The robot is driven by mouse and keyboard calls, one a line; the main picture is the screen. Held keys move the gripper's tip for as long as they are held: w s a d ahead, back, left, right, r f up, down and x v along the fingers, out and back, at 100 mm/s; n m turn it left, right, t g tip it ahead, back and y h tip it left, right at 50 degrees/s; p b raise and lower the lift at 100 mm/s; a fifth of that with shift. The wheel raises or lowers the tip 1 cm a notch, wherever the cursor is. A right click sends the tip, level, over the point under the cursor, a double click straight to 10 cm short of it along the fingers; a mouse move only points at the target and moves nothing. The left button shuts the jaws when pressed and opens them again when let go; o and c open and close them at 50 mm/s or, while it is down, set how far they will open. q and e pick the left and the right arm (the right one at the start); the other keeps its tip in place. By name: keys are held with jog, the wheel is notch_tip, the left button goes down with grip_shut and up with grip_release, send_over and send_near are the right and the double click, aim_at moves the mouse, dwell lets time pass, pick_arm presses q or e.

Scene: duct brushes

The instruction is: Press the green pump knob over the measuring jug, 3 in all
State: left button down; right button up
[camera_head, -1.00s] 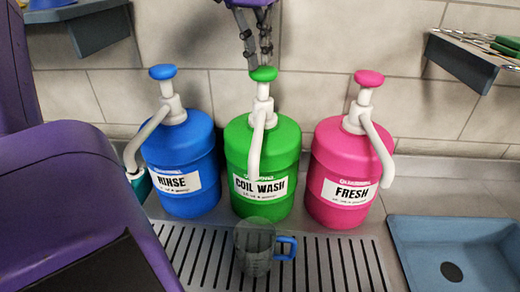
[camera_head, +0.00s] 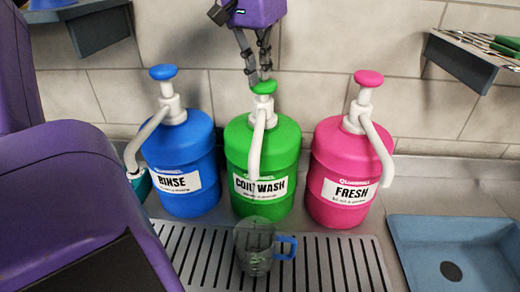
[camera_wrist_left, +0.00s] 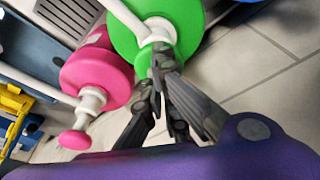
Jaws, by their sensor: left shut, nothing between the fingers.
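The green pump bottle (camera_head: 262,150), labelled COIL WASH, stands between two others. Its green knob (camera_head: 264,87) sits low on the pump, and its white spout (camera_head: 257,145) points forward and down over the measuring jug (camera_head: 255,247). The clear jug has a blue handle and stands on the slatted drain; I cannot tell how much is in it. My left gripper (camera_head: 259,80) is shut and empty, pointing down with its fingertips at the top of the knob, apparently touching it. In the left wrist view the fingers (camera_wrist_left: 160,75) cover the knob beside the green bottle (camera_wrist_left: 178,18).
A blue RINSE bottle (camera_head: 182,155) stands on the left and a pink FRESH bottle (camera_head: 341,165) on the right, both with pumps. A blue sink (camera_head: 455,250) is at the right. A shelf (camera_head: 462,62) juts from the tiled wall at upper right.

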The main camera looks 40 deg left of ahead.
pick_arm(q)
jog(key=shift+f, duration=0.7)
jog(key=shift+w+v, duration=0.2)
jog(key=shift+v, duration=0.75)
jog(key=shift+w+v, duration=0.2)
jog(key=shift+v, duration=0.75)
jog(key=shift+w+v, duration=0.2)
jog(key=shift+v, duration=0.8)
jog(key=shift+a+f, duration=0.1)
jog(key=shift+s+x, duration=0.2)
jog(key=shift+x, duration=0.7)
jog(key=shift+s+x, duration=0.15)
jog(key=shift+x, duration=0.75)
jog(key=shift+s+x, duration=0.2)
jog(key=shift+x, duration=0.65)
jog(key=shift+w+v, duration=0.2)
jog(key=shift+v, duration=0.7)
jog(key=shift+w+v, duration=0.15)
jog(key=shift+v, duration=0.75)
jog(key=shift+w+v, duration=0.2)
jog(key=shift+v, duration=0.7)
